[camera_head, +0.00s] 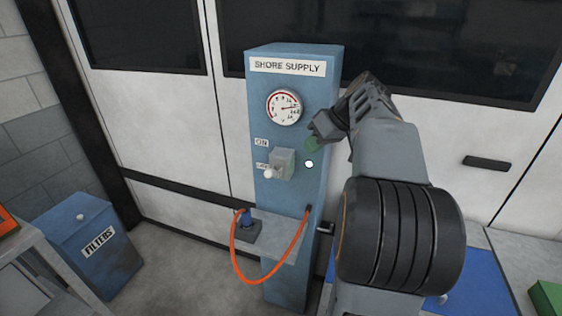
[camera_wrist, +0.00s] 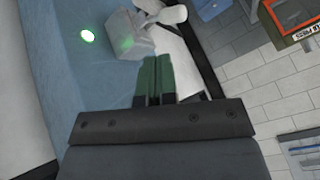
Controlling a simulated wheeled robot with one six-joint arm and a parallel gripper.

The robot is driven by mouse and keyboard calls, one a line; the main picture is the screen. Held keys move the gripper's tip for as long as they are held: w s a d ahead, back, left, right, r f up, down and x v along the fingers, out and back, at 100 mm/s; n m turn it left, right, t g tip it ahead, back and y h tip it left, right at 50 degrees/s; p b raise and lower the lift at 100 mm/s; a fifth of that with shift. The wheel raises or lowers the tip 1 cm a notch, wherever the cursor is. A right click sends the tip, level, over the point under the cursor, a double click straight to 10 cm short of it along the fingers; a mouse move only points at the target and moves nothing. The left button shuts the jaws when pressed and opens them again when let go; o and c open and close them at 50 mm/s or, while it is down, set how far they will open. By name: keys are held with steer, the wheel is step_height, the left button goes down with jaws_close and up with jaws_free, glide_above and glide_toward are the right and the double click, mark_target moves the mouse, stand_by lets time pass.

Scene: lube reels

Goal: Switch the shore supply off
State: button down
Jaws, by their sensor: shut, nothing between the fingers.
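The blue shore supply post (camera_head: 262,110) stands upright in the head view. Its grey switch box (camera_head: 282,163) has a lever with a white knob (camera_head: 268,173), which sits low, beside the partly hidden lower label and below the ON label (camera_head: 261,142). A small lamp (camera_head: 309,164) right of the box glows white, greenish in the wrist view (camera_wrist: 87,36). My gripper (camera_head: 313,144) is shut and empty, up and right of the box. In the wrist view its green fingers (camera_wrist: 155,72) are together, near the box (camera_wrist: 124,38) and pale lever (camera_wrist: 166,14); contact is not clear.
A gauge (camera_head: 284,107) is above the switch. A blue FILTERS bin (camera_head: 92,240) stands at left. White cabinet doors (camera_head: 150,120) stand behind; floor between bin and post is clear.

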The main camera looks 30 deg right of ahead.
steer(key=shift+d+r, duration=0.55)
steer(key=shift+d, duration=0.2)
steer(key=shift+w+a+f, duration=0.1)
steer(key=p, duration=0.3)
glide_toward(275, 172)
steer(key=shift+x, duration=3.5)
steer(key=shift+w+f+b, duration=0.1)
steer(key=shift+f+b, duration=0.05)
steer(key=shift+b, duration=0.3)
